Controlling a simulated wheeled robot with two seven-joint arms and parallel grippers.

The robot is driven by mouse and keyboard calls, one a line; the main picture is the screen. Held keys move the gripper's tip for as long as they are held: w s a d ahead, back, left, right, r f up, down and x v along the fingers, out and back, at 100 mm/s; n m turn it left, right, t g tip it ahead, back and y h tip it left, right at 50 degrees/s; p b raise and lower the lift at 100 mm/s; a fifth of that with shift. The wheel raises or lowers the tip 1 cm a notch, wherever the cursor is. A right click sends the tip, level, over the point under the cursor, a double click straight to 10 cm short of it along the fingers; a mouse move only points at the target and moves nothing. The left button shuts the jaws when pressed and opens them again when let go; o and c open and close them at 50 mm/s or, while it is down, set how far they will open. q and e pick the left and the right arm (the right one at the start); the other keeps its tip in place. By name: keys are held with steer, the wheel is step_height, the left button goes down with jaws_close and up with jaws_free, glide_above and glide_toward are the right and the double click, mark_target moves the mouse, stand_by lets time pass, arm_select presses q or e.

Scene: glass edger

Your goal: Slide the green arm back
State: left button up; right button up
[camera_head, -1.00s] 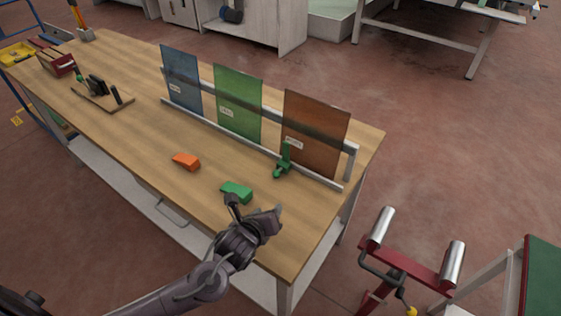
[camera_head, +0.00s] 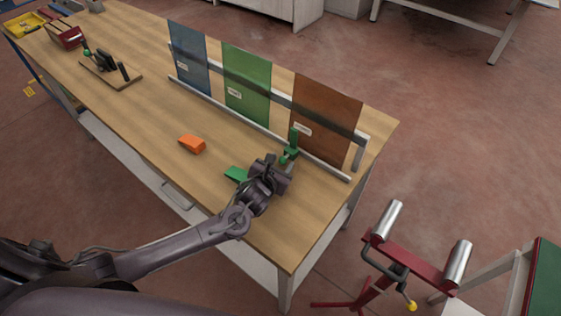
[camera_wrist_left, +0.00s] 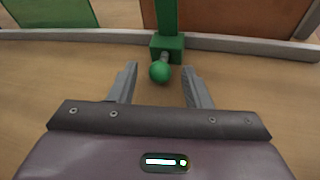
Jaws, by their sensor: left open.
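The green arm (camera_head: 292,143) stands upright at the front rail, before the brown panel, with a round green knob facing the front of the table. In the left wrist view the green arm (camera_wrist_left: 167,46) has its knob (camera_wrist_left: 160,72) between the tips of my open left gripper (camera_wrist_left: 160,85), touching neither finger as far as I can tell. In the head view my left gripper (camera_head: 278,168) is just in front of the green arm, low over the table. My right gripper is not in view.
The rail (camera_head: 230,118) carries blue (camera_head: 190,60), green (camera_head: 246,82) and brown (camera_head: 325,115) panels. A green block (camera_head: 236,174) lies beside my left gripper, and an orange block (camera_head: 192,144) lies further left. A roller stand (camera_head: 415,262) is right of the table (camera_head: 140,120).

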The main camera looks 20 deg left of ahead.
arm_select(q)
steer(key=shift+w+f, duration=0.1)
steer(key=shift+w, duration=0.05)
jaws_close()
stand_by(0.4)
